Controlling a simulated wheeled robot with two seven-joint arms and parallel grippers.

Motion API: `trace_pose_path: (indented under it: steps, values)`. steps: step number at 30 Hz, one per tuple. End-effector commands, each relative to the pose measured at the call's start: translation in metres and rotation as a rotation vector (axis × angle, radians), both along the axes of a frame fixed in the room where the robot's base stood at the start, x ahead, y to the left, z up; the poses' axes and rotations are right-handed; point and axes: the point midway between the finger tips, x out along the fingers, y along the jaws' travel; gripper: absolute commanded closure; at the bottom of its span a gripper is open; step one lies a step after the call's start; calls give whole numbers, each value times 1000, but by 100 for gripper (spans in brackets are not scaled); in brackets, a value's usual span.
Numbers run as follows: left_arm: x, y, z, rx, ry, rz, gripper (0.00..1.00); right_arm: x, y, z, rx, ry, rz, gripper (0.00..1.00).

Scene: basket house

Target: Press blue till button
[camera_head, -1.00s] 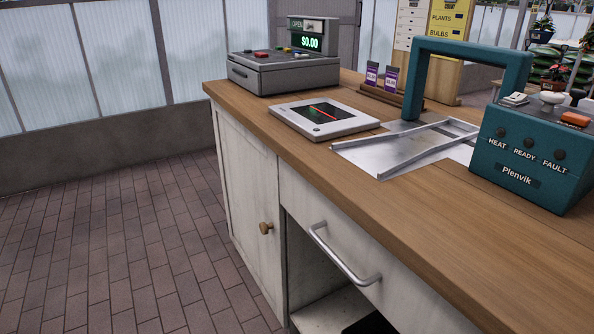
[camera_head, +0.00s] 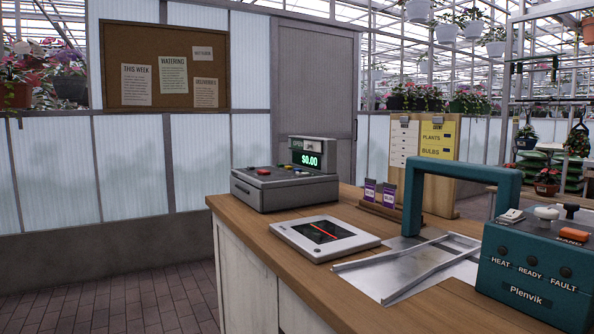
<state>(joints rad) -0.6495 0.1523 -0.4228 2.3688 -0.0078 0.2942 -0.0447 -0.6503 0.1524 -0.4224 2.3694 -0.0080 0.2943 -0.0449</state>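The grey till (camera_head: 285,189) stands at the far left end of the wooden counter, its small display (camera_head: 307,160) reading $0.00. On its top are small coloured buttons: a red one (camera_head: 263,172), others near it, and a small one at the back that looks bluish, too small to tell clearly. Neither of my grippers shows in the head view, so their state and their distance from the till cannot be seen.
A flat scanner (camera_head: 323,238) lies in front of the till on the counter (camera_head: 262,232). A metal tray (camera_head: 400,262), a teal sealing machine (camera_head: 535,280) with an arch, and purple cards (camera_head: 378,195) stand to the right. Floor (camera_head: 110,300) left of the counter is clear.

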Motion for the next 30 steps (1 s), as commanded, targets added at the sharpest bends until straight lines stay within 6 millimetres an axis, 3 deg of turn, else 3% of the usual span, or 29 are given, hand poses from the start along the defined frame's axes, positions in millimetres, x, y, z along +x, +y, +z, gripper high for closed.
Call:
trace_pose_path:
  steps: [1, 3, 30]
  values:
    - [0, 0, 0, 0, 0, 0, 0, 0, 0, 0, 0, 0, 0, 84]
    - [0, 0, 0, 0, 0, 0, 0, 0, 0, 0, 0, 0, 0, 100]
    - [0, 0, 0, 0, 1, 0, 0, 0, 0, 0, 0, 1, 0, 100]
